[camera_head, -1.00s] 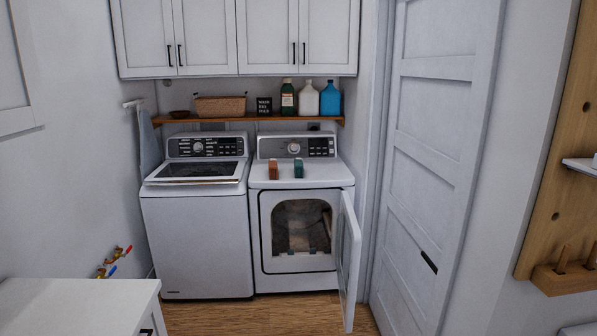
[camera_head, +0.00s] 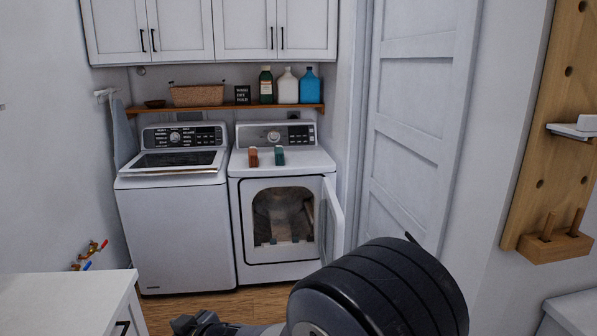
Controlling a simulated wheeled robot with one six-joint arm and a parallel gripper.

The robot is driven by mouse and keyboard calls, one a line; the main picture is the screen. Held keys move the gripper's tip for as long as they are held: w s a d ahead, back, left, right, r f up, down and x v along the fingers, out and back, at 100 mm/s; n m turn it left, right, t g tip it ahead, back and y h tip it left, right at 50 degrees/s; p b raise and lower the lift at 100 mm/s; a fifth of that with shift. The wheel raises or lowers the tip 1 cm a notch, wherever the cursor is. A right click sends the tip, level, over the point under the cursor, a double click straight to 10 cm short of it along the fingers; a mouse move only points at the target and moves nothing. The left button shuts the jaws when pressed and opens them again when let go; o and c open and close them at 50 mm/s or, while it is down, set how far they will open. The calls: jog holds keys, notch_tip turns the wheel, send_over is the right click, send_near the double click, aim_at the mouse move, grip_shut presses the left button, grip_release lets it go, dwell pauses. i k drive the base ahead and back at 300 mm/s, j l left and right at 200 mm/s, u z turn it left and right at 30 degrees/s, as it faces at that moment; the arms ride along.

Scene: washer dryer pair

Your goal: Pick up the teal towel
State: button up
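The teal towel (camera_head: 279,156) is a small folded or rolled piece on top of the dryer (camera_head: 297,165), toward its middle. An orange-brown towel (camera_head: 253,157) lies just to its left, with a small gap between them. My arm shows large and dark at the bottom right. Part of what looks like my gripper (camera_head: 190,325) shows at the bottom edge, low and well in front of the dryer, far from the towel. Its fingers are mostly cut off by the frame, so I cannot tell whether it is open or shut.
The dryer door (camera_head: 332,222) stands open to the right. A washer (camera_head: 175,230) stands left of the dryer. A shelf (camera_head: 220,108) with a basket and bottles hangs above. A white counter (camera_head: 60,300) is at the lower left. Wood floor (camera_head: 190,305) is in front of the machines.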

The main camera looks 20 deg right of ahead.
aim_at(279, 152)
jog(key=i+z, duration=0.3)
jog(key=z, duration=0.15)
jog(key=i+j+z, duration=0.2)
jog(key=z, duration=0.25)
jog(key=i+j+z, duration=0.25)
jog(key=z, duration=0.2)
jog(key=i+j+z, duration=0.1)
jog(key=i+j, duration=0.3)
jog(key=j, duration=0.2)
jog(key=i+j+z, duration=0.15)
jog(key=j, duration=0.2)
jog(key=i+j+z, duration=0.2)
jog(key=i+j, duration=0.2)
jog(key=j, duration=0.3)
jog(key=i+j, duration=0.15)
jog(key=j, duration=0.2)
jog(key=i+j, duration=0.15)
jog(key=j, duration=0.2)
jog(key=i+j, duration=0.15)
jog(key=j, duration=0.2)
jog(key=i+j, duration=0.15)
jog(key=j, duration=0.2)
jog(key=i+j, duration=0.15)
jog(key=j, duration=0.2)
jog(key=i+j+z, duration=0.1)
jog(key=j, duration=0.25)
jog(key=i, duration=0.05)
